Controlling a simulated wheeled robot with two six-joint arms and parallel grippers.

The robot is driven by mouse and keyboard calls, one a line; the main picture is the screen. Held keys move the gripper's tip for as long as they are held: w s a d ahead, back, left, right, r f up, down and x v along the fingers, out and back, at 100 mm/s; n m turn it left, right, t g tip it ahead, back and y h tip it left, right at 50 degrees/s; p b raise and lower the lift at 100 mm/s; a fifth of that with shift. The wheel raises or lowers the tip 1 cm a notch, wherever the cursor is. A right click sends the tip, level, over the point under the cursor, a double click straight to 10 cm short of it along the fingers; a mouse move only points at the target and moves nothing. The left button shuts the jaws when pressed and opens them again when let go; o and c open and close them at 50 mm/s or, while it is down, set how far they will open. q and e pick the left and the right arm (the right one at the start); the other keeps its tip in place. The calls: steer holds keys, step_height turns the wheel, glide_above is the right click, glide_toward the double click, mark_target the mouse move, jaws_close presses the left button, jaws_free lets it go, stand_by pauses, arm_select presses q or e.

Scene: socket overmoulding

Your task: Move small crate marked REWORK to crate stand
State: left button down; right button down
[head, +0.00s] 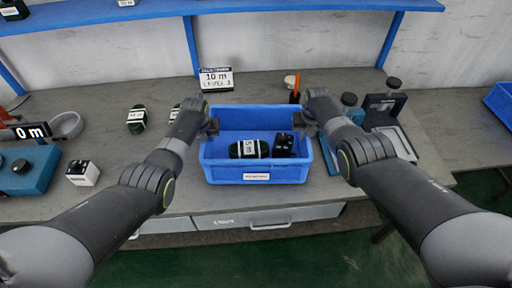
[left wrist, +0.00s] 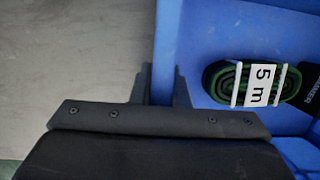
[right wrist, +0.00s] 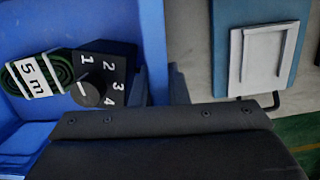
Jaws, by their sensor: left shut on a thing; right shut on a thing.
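The blue crate (head: 222,176) is on the bench in the middle of the head view, with a white label on its front that is too small to read. Inside it lie a green coil marked 5 m (head: 249,149) and a black block with a dial (right wrist: 97,86). My left gripper (head: 212,127) is shut on the crate's left wall, which shows between its fingers in the left wrist view (left wrist: 160,85). My right gripper (head: 304,126) is shut on the crate's right wall, seen in the right wrist view (right wrist: 158,85).
Green coils (head: 136,120), a white block (head: 83,172) and a grey bowl (head: 66,125) are to the left. A grey device (head: 386,108) and a blue board (right wrist: 255,45) are to the right. A blue shelf (head: 150,12) spans above.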

arm_select(q)
steer(key=shift+w+r, duration=0.1)
steer(key=shift+r, duration=0.1)
arm_select(e)
steer(key=shift+w+r, duration=0.1)
steer(key=shift+r, duration=0.1)
